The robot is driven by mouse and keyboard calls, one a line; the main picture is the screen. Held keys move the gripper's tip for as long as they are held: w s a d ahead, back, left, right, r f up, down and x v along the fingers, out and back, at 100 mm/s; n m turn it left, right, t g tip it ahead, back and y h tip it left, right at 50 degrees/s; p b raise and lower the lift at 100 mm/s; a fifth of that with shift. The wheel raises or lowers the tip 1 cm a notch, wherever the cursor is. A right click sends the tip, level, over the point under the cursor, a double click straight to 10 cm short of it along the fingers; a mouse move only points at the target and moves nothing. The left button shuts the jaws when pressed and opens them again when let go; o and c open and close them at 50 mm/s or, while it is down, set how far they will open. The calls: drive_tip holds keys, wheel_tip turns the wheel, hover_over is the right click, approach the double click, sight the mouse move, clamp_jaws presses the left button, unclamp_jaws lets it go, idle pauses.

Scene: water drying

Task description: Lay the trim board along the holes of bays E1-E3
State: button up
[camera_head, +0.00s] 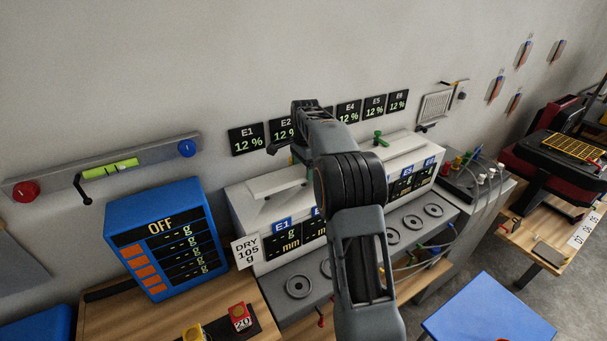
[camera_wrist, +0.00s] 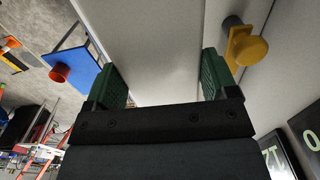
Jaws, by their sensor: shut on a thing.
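In the wrist view my gripper (camera_wrist: 162,85) has its two green-padded fingers on either side of a long pale board (camera_wrist: 160,50), which looks like the trim board. The board runs away from the fingers to the top of the picture. I cannot make out the bay holes or whether the board touches the cabinet.
A yellow knob (camera_wrist: 245,47) stands close right of the fingers. Humidity displays (camera_head: 247,138) line the wall behind. A blue readout box (camera_head: 167,240) stands left; a blue table (camera_head: 488,312) is at lower right.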

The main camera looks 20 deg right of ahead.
drive_tip(key=shift+w+f, duration=0.6)
drive_tip(key=shift+f, duration=1.6)
drive_tip(key=shift+f, duration=0.35)
drive_tip(key=o, duration=0.8)
